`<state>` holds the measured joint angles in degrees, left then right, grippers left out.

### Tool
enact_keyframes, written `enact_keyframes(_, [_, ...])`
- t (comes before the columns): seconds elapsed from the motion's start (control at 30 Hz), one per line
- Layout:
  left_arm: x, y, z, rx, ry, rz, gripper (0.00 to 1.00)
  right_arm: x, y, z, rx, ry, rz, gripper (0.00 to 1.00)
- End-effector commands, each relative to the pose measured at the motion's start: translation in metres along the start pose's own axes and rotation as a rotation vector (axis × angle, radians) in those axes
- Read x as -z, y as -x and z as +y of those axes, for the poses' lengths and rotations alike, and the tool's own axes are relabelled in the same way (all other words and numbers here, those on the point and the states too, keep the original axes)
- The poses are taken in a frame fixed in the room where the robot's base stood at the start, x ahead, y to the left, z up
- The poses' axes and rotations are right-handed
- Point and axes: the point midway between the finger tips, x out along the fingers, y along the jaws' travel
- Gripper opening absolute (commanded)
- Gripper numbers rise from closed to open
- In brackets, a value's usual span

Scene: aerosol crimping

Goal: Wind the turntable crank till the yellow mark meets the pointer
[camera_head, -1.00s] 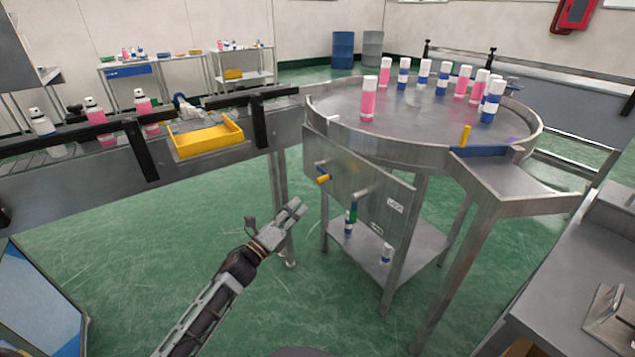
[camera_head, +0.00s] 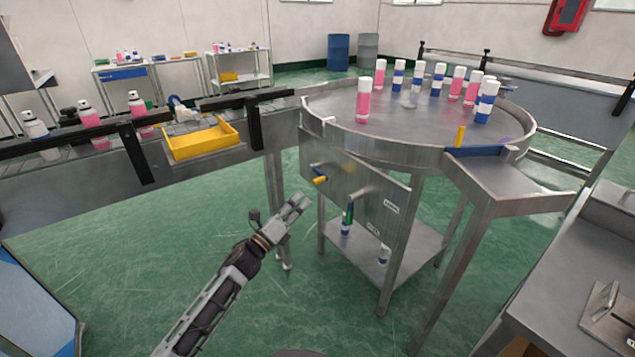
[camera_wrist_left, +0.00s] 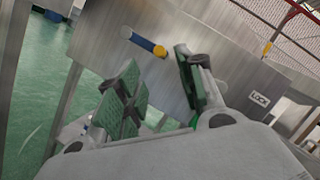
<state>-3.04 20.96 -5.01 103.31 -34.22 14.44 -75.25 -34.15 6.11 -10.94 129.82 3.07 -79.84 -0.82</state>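The round steel turntable (camera_head: 330,110) stands right of centre with pink and blue-and-white cans on top. Its front panel (camera_head: 385,195) carries a crank with a yellow grip (camera_head: 320,180); in the left wrist view a handle with blue and yellow parts (camera_wrist_left: 148,43) sticks out from the panel. My right gripper is out of view.
A green handle (camera_head: 347,217) hangs below the panel, near a LOCK label (camera_wrist_left: 260,98). A conveyor (camera_head: 70,195) with cans and a yellow tray (camera_head: 200,142) runs along the left. A steel bench (camera_head: 575,270) stands at right. Open green floor lies around my left arm.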

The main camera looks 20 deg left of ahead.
Motion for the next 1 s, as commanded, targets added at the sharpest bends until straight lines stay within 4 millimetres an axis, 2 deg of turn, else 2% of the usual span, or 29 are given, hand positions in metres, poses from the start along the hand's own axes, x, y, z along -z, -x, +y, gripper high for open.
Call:
enact_keyframes(0.3, [-0.001, -0.026, 0.000, 0.001, -0.001, -0.001, 0.38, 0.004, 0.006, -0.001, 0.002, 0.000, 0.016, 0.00])
enact_keyframes(0.63, [-0.001, -0.051, 0.000, 0.001, 0.000, -0.001, 0.38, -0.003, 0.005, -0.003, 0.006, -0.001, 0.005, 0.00])
enact_keyframes(1.0, [0.000, -0.079, 0.000, 0.002, 0.000, 0.000, 0.38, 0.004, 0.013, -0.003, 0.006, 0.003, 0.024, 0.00])
